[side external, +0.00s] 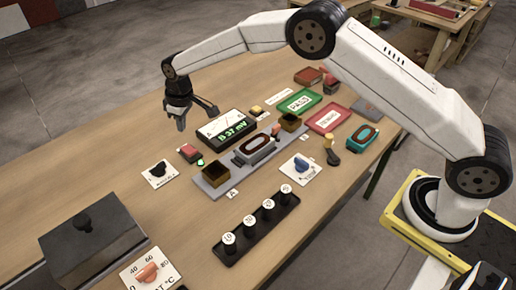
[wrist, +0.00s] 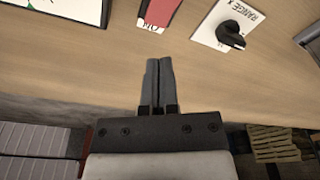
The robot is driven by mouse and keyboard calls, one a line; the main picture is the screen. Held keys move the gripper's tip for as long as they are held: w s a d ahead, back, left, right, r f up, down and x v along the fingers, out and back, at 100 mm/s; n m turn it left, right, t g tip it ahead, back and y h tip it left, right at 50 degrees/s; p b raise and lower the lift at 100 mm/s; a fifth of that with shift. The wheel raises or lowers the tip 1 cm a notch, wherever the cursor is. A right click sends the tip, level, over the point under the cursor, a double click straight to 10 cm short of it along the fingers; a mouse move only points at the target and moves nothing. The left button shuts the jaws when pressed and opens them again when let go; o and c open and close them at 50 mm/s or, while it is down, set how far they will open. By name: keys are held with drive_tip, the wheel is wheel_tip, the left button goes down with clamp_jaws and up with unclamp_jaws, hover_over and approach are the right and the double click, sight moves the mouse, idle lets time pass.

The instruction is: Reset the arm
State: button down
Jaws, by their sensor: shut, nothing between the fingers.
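My gripper (side external: 182,122) hangs above the far side of the wooden table, beyond the meter with the lit "B 37 mV" screen (side external: 223,130). In the wrist view its two grey fingers (wrist: 158,68) lie side by side, closed with nothing between them. They are over bare table near its edge. My arm reaches across the table from its base at the right.
A black range knob (side external: 158,170) sits left of the button box. A grey plate (side external: 243,165) carries brown cups and an oval-marked block. Green (side external: 299,103) and red (side external: 330,118) trays lie behind. A black rack (side external: 258,228) and dark lidded box (side external: 95,245) are nearer. The far left table is clear.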

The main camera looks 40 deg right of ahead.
drive_tip(key=shift+r, duration=0.1)
drive_tip(key=s+d+r+m, duration=0.3)
drive_tip(key=s+d+r, duration=0.3)
drive_tip(key=s+d, duration=0.5)
drive_tip(key=s+d+m, duration=0.1)
drive_tip(key=s+d, duration=0.2)
drive_tip(key=s, duration=0.7)
drive_tip(key=s+d+m+t, duration=0.1)
drive_tip(key=s+d+m, duration=0.1)
drive_tip(key=s, duration=0.9)
drive_tip(key=shift+d+f+h, duration=0.2)
drive_tip(key=shift+d+h, duration=0.2)
drive_tip(key=shift+d, duration=0.05)
